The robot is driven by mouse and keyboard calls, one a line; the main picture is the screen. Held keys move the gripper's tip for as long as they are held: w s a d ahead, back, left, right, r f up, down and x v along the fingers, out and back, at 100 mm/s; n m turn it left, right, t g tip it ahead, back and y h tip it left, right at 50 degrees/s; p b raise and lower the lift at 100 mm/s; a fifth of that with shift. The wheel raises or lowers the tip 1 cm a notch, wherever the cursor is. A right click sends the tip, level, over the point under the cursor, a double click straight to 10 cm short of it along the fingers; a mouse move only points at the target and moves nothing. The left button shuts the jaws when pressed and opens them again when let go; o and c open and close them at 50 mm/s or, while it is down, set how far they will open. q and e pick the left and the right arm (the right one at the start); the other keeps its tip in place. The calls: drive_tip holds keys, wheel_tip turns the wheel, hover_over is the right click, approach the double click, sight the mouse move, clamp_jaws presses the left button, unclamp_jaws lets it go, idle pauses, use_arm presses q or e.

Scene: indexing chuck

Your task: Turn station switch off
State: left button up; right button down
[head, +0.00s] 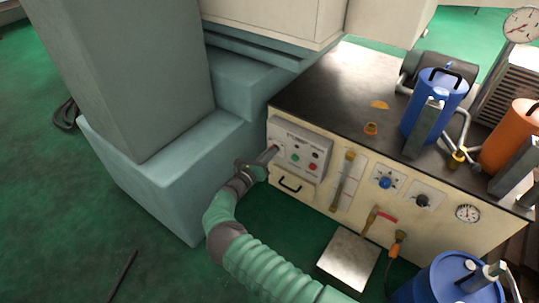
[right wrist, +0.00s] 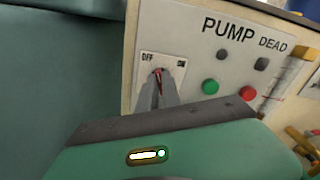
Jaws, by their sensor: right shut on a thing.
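The station switch (right wrist: 158,78) sits on a white plate marked OFF at its left and ON at its right, at the left end of the pump panel (right wrist: 215,62). Its small red lever shows between the fingertips of my right gripper (right wrist: 161,82), which is shut on it. The fingers cover most of the lever, so I cannot tell which side it points to. In the head view my right gripper (head: 274,153) reaches the left end of the control box (head: 300,148) and hides the switch there. My left gripper is not in view.
Green and red buttons (right wrist: 219,92) sit right of the switch. A large teal machine base (head: 180,170) stands close on the left. The black bench top (head: 340,90) carries blue and orange canisters at the right.

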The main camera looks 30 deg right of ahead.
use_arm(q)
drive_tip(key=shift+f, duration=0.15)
use_arm(e)
drive_tip(key=shift+w+n, duration=0.1)
drive_tip(key=shift+n, duration=0.5)
drive_tip(key=c, duration=1.5)
unclamp_jaws()
drive_tip(key=shift+c, duration=0.2)
